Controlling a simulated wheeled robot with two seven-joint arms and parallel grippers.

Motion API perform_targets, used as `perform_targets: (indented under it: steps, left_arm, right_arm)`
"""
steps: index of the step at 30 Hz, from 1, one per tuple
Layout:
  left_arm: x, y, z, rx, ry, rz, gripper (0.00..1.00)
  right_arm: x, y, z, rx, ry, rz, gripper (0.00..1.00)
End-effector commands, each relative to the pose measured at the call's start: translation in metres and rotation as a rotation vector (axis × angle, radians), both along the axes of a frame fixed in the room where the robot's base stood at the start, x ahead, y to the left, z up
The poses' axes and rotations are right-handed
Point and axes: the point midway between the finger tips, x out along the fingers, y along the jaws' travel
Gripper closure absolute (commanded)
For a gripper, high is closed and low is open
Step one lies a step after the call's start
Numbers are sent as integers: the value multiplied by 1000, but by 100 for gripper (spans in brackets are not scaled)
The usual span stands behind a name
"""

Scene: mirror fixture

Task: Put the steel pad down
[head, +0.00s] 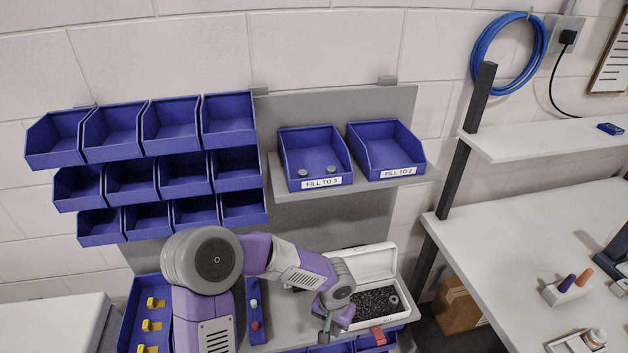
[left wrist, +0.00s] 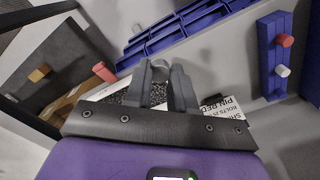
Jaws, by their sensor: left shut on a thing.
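My left gripper (head: 326,328) hangs at the front left of an open white box (head: 368,263) with dark speckled filling. The left wrist view shows its two dark fingers (left wrist: 168,78) shut on a small grey round steel pad (left wrist: 160,63), mostly hidden between the tips. In the head view the held pad cannot be made out. Another grey pad (head: 394,302) lies at the right on the filling. Two more grey pads (head: 317,172) sit in the blue bin marked FILL TO 3 (head: 321,184). My right gripper is not in view.
The blue bin marked FILL TO 2 (head: 385,148) looks empty. Rows of empty blue bins (head: 160,125) hang at the left. A blue block with white and red knobs (head: 256,325) and a red block (head: 379,336) are near my left arm. A white bench (head: 520,240) is at the right.

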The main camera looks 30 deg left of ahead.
Motion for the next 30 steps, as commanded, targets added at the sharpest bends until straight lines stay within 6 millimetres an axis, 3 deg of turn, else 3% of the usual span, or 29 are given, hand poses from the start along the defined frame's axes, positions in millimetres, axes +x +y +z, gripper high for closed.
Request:
perform_targets:
  steps: [1,6,19,22,30]
  left_arm:
    - [0,0,25,0,0,0,100]
    - [0,0,67,0,0,0,100]
    - [0,0,144,0,0,0,100]
    - [-4,-3,130,1,19,-13,100]
    - [-6,-5,127,1,34,-17,100]
  right_arm:
    - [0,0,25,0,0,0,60]
    - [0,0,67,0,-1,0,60]
    - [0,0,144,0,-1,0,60]
    - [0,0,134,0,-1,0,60]
    - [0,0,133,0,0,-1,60]
